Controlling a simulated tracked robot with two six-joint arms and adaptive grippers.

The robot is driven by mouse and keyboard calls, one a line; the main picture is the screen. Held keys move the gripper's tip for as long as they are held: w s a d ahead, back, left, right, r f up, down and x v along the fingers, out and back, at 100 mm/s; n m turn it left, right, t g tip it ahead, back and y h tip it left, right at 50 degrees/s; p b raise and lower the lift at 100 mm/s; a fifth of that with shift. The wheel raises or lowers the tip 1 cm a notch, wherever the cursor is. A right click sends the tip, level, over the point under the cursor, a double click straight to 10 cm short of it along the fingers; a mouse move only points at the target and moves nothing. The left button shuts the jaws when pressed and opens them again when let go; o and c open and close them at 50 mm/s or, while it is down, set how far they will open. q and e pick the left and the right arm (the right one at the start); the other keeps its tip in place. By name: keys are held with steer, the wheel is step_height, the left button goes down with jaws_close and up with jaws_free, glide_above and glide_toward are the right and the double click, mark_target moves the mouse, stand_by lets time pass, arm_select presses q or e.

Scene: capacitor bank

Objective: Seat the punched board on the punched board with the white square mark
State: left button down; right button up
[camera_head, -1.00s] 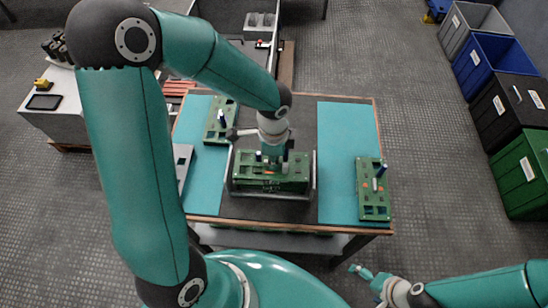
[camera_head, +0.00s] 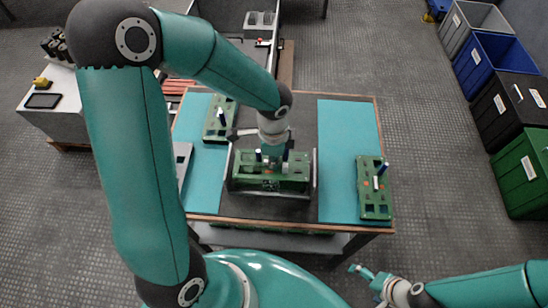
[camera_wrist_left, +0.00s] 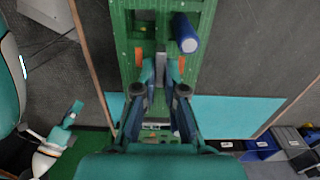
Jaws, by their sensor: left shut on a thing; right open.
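My left gripper (camera_head: 272,163) is over the middle of the table, shut on a green punched board (camera_head: 295,180) with a blue post. The left wrist view shows this board (camera_wrist_left: 125,50) running away under the fingers (camera_wrist_left: 161,75), with orange marks and the blue post beside them. The held board is at the dark framed holder (camera_head: 315,175). A board beneath it is largely hidden, and I cannot tell whether they touch. I cannot make out the white square mark for certain. My right gripper (camera_head: 362,273) is open and empty, off the table's front right.
Other green boards with blue posts lie on the teal mats, one at back left (camera_head: 220,120) and one at right (camera_head: 373,195). A grey plate (camera_head: 183,160) lies at the left edge. Bins (camera_head: 500,100) stand at the far right. The right mat's back half is clear.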

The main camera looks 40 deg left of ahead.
arm_select(q)
steer(key=c, duration=1.2)
jaws_free()
steer(key=shift+r, duration=0.1)
